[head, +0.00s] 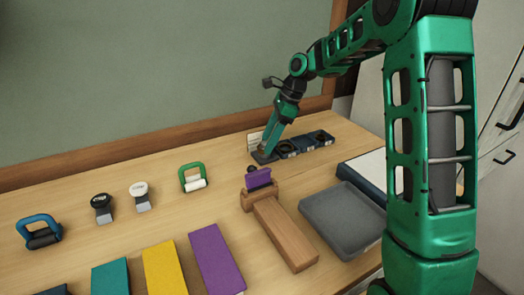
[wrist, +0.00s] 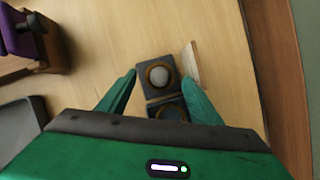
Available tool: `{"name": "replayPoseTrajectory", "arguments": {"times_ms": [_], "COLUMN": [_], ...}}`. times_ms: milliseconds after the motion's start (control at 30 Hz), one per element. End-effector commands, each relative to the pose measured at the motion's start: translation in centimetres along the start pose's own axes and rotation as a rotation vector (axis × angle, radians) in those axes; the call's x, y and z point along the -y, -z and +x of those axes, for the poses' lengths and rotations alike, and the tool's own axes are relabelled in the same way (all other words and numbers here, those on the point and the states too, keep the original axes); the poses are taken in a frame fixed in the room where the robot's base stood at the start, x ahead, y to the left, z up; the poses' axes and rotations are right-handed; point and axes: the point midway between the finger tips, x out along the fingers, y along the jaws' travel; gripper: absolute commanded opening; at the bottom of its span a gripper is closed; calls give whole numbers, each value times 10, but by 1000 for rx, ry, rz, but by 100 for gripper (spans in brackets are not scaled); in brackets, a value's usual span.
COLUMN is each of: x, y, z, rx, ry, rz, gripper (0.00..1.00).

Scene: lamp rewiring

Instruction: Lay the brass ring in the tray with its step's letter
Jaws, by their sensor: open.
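My gripper (head: 265,150) is at the far side of the bench, low over the left end of a row of dark square trays (head: 309,143). In the wrist view my gripper (wrist: 160,75) is open, with its fingers on either side of the end tray (wrist: 144,93). A brass-coloured ring (wrist: 159,62) shows there around a pale round centre; whether it is loose or part of the tray I cannot tell. A second dark tray (wrist: 155,103) is partly hidden by my gripper. No letter is readable.
A small upright card (wrist: 192,65) stands close beside the end tray. A wooden stand with a purple piece (head: 258,179), a grey tray (head: 340,218) and a green-handled tool (head: 192,166) are nearer. Coloured blocks, including a yellow one (head: 165,268), line the front.

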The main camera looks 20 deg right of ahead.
Motion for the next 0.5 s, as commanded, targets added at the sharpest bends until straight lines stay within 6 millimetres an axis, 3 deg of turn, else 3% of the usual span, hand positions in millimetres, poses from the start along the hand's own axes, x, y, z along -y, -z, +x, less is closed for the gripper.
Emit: {"name": "replayPoseTrajectory", "arguments": {"times_ms": [133, 367, 500], "x": [0, 0, 0], "y": [0, 0, 0], "z": [12, 13, 13], "rx": [0, 0, 0], "ry": [0, 1, 1], "rz": [-1, -1, -1], "gripper": [59, 59, 30]}}
